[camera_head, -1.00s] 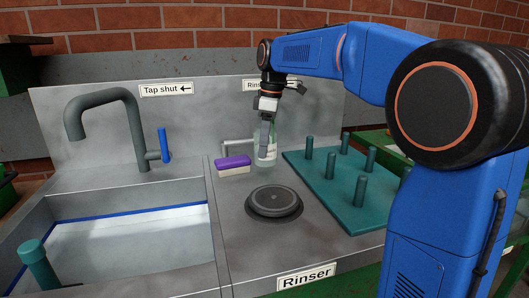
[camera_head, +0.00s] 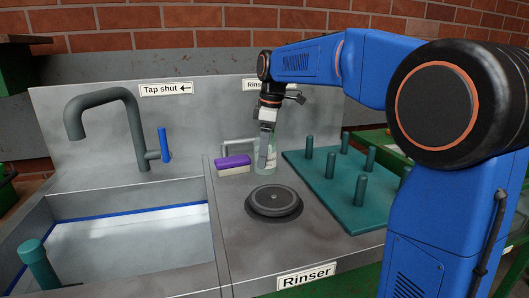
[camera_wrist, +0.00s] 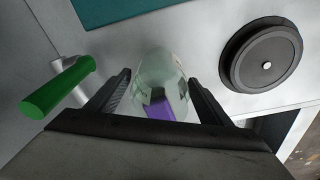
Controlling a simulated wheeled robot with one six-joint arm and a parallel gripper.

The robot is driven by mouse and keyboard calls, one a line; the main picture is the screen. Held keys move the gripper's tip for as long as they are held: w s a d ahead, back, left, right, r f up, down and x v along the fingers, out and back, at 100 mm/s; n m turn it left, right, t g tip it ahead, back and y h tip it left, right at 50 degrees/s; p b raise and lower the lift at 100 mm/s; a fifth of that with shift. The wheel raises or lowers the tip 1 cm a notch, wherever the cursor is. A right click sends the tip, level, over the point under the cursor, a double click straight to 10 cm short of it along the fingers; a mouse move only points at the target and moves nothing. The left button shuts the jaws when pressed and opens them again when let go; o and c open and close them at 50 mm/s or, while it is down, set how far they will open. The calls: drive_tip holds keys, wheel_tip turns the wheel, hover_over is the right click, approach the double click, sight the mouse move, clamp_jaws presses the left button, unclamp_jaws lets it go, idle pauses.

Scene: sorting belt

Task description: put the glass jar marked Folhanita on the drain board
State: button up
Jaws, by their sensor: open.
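A clear glass jar (camera_head: 271,157) stands on the steel counter behind the rinser disc, left of the drain board. My gripper (camera_head: 265,160) is open and points down at the jar. In the wrist view the jar (camera_wrist: 160,80) lies between the two open fingers (camera_wrist: 158,95), which sit on either side of it with gaps. Any name on the jar is not readable. The drain board (camera_head: 335,205) is a teal board with several upright pegs, and its bare surface shows; its edge is at the top of the wrist view (camera_wrist: 110,10).
The rinser disc (camera_head: 274,202) lies in front of the jar. A purple and cream brush or sponge (camera_head: 234,163) lies just left of the jar. A tap (camera_head: 110,100) and sink (camera_head: 130,250) are at the left. A green-ended handle (camera_wrist: 58,87) is near the left finger.

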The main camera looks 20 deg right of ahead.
wheel_tip(320, 180, up, 12)
drive_tip(key=d, duration=0.1)
drive_tip(key=shift+s+d, duration=0.15)
drive_tip(key=shift+s, duration=0.15)
drive_tip(key=shift+s, duration=0.1)
idle(0.3)
